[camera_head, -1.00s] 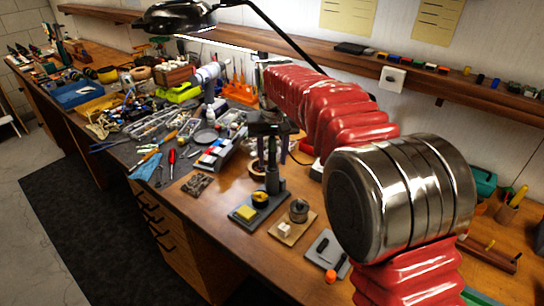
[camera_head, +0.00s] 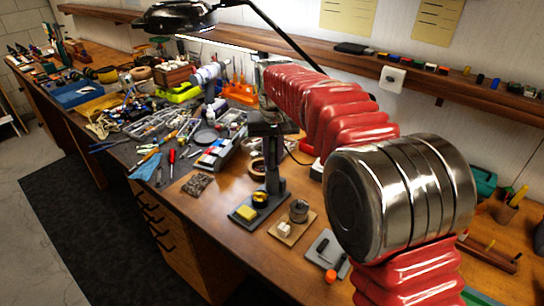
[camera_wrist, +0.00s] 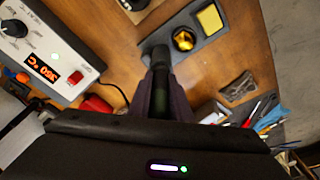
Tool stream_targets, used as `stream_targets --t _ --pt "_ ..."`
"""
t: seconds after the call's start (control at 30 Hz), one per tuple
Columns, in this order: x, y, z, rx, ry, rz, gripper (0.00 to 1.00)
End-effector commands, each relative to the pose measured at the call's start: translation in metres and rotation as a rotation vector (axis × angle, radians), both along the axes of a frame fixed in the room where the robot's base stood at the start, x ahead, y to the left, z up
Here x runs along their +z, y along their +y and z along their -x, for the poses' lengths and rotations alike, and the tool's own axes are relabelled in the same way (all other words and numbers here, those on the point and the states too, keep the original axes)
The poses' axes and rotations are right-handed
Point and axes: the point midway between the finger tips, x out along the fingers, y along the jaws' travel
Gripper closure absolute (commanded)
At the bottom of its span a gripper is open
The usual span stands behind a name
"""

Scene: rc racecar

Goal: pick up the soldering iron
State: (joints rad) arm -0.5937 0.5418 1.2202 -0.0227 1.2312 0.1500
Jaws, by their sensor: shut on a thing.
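The soldering iron (camera_head: 272,183) stands upright in its grey stand (camera_head: 245,212), its dark handle rising from the holder. It also shows in the wrist view (camera_wrist: 161,62), with its lower end at the stand (camera_wrist: 215,45). My gripper (camera_head: 271,165) comes down from above and is shut on the iron's handle. In the wrist view my gripper's fingers (camera_wrist: 160,103) lie on both sides of the dark handle. The iron's tip is hidden in the holder. The stand carries a yellow sponge (camera_head: 246,212) and a brass-coloured cup (camera_head: 260,199).
A soldering station (camera_wrist: 45,52) with a lit orange display and a black cable is close by. A small tan board with a metal pot (camera_head: 299,210) lies right of the stand. Tools and parts (camera_head: 190,125) crowd the bench at left. Bare wood lies in front of the stand.

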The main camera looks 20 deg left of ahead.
Motion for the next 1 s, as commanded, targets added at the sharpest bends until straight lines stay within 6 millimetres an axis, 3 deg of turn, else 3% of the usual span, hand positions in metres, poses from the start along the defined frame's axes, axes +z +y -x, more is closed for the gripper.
stream_targets --t 0.27,0.47,1.0 --pt "0.002 0.000 0.000 0.000 -0.001 0.000 1.00" --pt "0.019 0.000 -0.001 0.000 -0.002 -0.001 1.00" --pt "0.122 0.001 -0.001 0.000 -0.003 -0.003 1.00"
